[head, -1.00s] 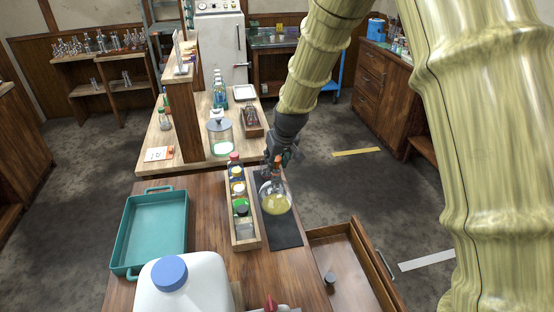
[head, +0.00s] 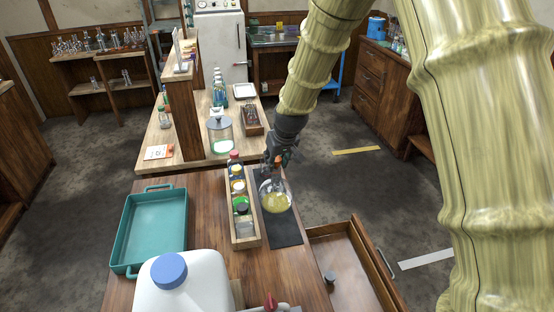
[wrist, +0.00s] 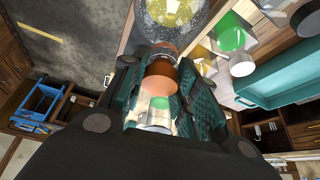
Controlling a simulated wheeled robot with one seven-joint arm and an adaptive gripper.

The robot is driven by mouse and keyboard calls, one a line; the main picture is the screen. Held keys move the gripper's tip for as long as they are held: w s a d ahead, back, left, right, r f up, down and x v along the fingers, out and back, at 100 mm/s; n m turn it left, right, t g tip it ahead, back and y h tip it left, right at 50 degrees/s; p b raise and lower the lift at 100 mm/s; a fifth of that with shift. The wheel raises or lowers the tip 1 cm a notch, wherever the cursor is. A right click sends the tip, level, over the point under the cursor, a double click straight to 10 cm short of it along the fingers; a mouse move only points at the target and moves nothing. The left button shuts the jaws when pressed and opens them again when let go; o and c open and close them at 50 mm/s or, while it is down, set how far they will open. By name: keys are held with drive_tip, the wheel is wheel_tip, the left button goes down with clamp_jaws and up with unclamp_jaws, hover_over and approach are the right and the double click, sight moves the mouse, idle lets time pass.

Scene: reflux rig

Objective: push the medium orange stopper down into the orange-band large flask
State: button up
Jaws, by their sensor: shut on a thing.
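The large flask (head: 275,199), round with yellow liquid, stands on a dark mat (head: 284,232) on the wooden bench. My gripper (head: 277,162) is at the flask's neck. In the wrist view the orange stopper (wrist: 160,78) sits between the fingers of my gripper (wrist: 163,92), which are shut on it. The stopper lines up with the flask mouth, and the flask's round body (wrist: 172,15) shows beyond it. An orange-brown band shows at the neck. How deep the stopper sits in the mouth I cannot tell.
A wooden rack (head: 246,241) with several capped bottles stands close left of the flask. A teal tray (head: 154,231) and a white jug (head: 186,285) with a blue cap are further left. An open drawer (head: 345,262) juts out at the right.

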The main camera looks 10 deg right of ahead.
drive_tip(key=o, duration=0.9)
drive_tip(key=shift+c, duration=0.2)
